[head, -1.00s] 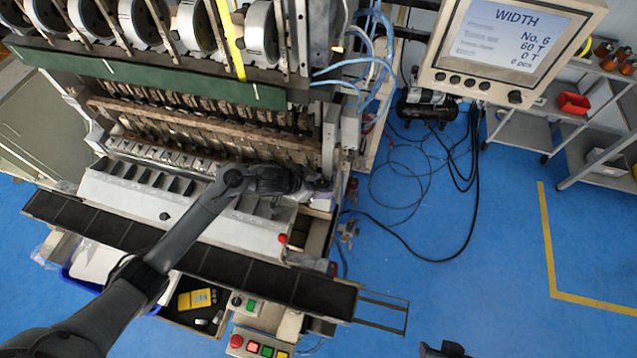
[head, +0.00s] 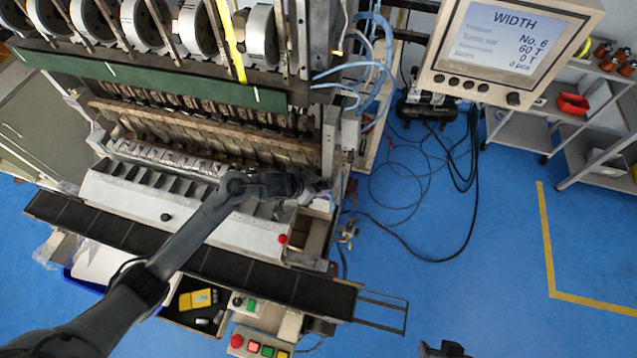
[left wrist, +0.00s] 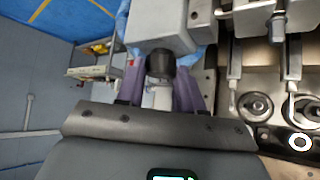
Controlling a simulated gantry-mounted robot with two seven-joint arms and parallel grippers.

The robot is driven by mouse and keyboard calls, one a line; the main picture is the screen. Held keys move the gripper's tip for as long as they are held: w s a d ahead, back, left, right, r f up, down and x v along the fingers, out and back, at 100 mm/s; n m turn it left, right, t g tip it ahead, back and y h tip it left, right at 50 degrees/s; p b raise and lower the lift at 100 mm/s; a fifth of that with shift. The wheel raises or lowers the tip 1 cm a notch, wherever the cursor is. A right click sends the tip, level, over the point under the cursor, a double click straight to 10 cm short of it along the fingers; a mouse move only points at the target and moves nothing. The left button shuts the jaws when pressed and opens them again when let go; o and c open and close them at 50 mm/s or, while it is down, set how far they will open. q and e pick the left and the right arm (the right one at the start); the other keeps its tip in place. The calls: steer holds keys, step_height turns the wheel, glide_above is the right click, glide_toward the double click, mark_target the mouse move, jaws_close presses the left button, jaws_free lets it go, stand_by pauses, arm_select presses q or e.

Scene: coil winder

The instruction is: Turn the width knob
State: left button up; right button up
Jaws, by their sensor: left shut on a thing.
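The width knob (left wrist: 160,64) is a small black knob below a grey metal block in the left wrist view. My left gripper (left wrist: 161,82) has its purple fingers on either side of the knob and is shut on it. In the head view the left gripper (head: 317,189) is at the right end of the coil winder, where the arm hides the knob. A dark part of my right gripper (head: 442,350) shows at the bottom edge of the head view. Its fingers are too cut off to read.
A screen (head: 515,45) reading WIDTH hangs at upper right. The coil winder (head: 185,205) fills the left, with a dark rail (head: 190,255) along its front. Handwheels (left wrist: 255,106) are right of the gripper in the wrist view. Blue floor (head: 450,240) is open at right, with cables.

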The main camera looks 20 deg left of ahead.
arm_select(q)
steer(key=shift+s+d+n+t+y+p, duration=0.1)
steer(key=shift+n+t+y+p, duration=0.15)
steer(key=shift+n+y, duration=0.3)
steer(key=shift+s+d+n+t+y+p, duration=0.1)
steer(key=shift+n+t+y+p, duration=0.2)
steer(key=shift+n, duration=0.35)
steer(key=n+y, duration=0.1)
steer(key=n, duration=0.1)
steer(key=n+y+b, duration=0.1)
steer(key=n+y, duration=0.1)
steer(key=shift+w+d, duration=0.1)
steer(key=shift+d, duration=0.1)
steer(key=shift+r+n+y+p, duration=0.1)
steer(key=shift+n+y+p, duration=0.2)
steer(key=shift+n+y, duration=0.65)
steer(key=shift+n, duration=0.35)
steer(key=o, duration=1)
steer(key=shift+o, duration=0.2)
